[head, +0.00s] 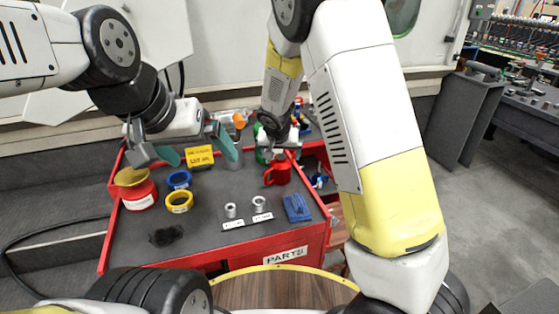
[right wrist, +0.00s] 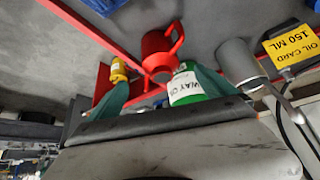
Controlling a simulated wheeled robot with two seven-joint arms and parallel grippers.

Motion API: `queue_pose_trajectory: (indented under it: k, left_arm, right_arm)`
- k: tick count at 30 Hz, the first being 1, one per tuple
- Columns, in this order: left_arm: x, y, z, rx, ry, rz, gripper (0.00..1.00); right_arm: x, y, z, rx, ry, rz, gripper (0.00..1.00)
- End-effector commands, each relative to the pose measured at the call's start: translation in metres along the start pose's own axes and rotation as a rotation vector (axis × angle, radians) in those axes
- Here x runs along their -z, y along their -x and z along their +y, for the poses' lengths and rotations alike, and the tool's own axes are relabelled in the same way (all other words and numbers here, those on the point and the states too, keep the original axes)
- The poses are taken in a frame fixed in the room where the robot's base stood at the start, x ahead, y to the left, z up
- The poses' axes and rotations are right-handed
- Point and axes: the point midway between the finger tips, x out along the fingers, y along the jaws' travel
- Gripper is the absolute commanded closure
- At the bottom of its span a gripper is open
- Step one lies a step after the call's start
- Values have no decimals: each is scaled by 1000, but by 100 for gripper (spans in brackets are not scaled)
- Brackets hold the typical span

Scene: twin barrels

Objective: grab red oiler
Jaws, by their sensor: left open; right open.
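A red vessel with a side handle (head: 278,171), the likeliest red oiler, stands on the cart top. I cannot make out a spout. It also shows in the right wrist view (right wrist: 158,54), beyond the fingers. My right gripper (head: 277,150) is just behind it in the head view. Its fingers (right wrist: 163,93) are open, with a green bottle labelled WAY OIL (right wrist: 187,86) between or just beyond them; I cannot tell if they touch it. My left gripper (head: 199,154) is open and empty above the left back of the cart.
A red-edged cart (head: 207,230) holds a yellow sign (head: 199,157), a grey cup (right wrist: 238,62), a small yellow bottle (right wrist: 119,69), blue (head: 179,179) and yellow (head: 180,202) tape rolls, metal rings (head: 260,204) and a blue item (head: 297,208). The cart's front middle is mostly clear.

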Motion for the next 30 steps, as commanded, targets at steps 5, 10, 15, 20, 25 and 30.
queue_pose_trajectory:
  k: [5, 10, 15, 20, 25, 30]
  left_arm:
    - [0, 0, 0, 0, 0, 0, 4]
    - [0, 0, 0, 0, 0, 0, 4]
    - [0, 0, 0, 0, 0, 0, 4]
    - [0, 0, 0, 0, 0, 0, 4]
    - [0, 0, 0, 0, 0, 0, 4]
    - [0, 0, 0, 0, 0, 0, 4]
  right_arm:
    - [-1, -20, -3, -4, 6, 3, 5]
    - [-2, -39, -3, -3, 5, 2, 5]
    - [-2, -66, -2, -3, 6, 1, 5]
    - [-2, -81, -2, -2, 5, 2, 5]
    - [-1, -83, -3, -1, 4, 3, 5]
    - [-2, -83, -3, -1, 4, 3, 23]
